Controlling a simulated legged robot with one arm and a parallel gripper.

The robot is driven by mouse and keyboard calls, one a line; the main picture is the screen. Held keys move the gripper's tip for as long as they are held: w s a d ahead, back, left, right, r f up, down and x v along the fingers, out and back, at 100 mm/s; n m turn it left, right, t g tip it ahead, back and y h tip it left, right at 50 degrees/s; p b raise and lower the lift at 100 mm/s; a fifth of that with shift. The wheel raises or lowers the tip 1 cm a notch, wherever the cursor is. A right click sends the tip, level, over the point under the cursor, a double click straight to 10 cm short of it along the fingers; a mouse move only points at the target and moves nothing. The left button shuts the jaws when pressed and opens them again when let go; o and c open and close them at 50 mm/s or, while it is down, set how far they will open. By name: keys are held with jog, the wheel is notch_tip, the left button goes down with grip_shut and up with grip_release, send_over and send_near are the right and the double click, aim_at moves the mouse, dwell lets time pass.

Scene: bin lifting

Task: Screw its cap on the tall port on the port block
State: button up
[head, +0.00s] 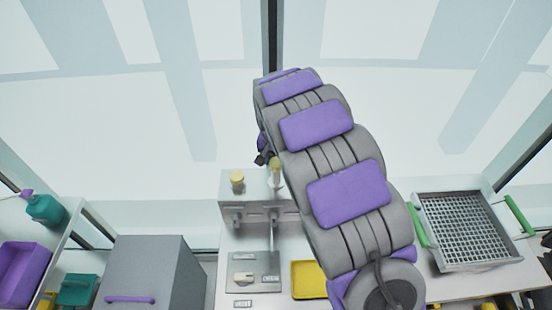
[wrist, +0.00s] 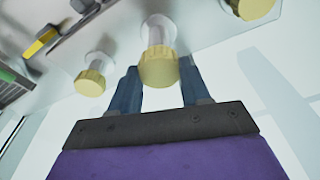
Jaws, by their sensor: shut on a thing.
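The port block (head: 255,187) is a pale grey block on the bench in the head view, with its right part behind my arm. A yellow cap (head: 237,177) tops its left port. Another yellow-capped port (head: 275,165) stands taller beside my arm. In the wrist view, my gripper (wrist: 158,64) has one finger on each side of a ribbed yellow cap (wrist: 159,70) and is shut on it. This cap is in line with a pale port stem (wrist: 157,30); whether its thread is seated I cannot tell. Yellow caps show to the left (wrist: 90,82) and upper right (wrist: 252,8).
A yellow tray (head: 308,280) lies before the block, next to a grey plate (head: 252,286) with small parts. A mesh basket (head: 467,228) with green handles is at right. A grey box (head: 150,275) and shelf with purple bin (head: 22,275) are at left.

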jog(key=o, duration=0.9)
jog(key=shift+d, duration=0.15)
jog(key=shift+n, duration=0.7)
jog(key=n+y+b, duration=0.1)
jog(key=n, duration=0.7)
jog(key=n+b, duration=0.1)
jog(key=n, duration=0.2)
jog(key=shift+g+y, duration=0.4)
jog(key=shift+c, duration=0.2)
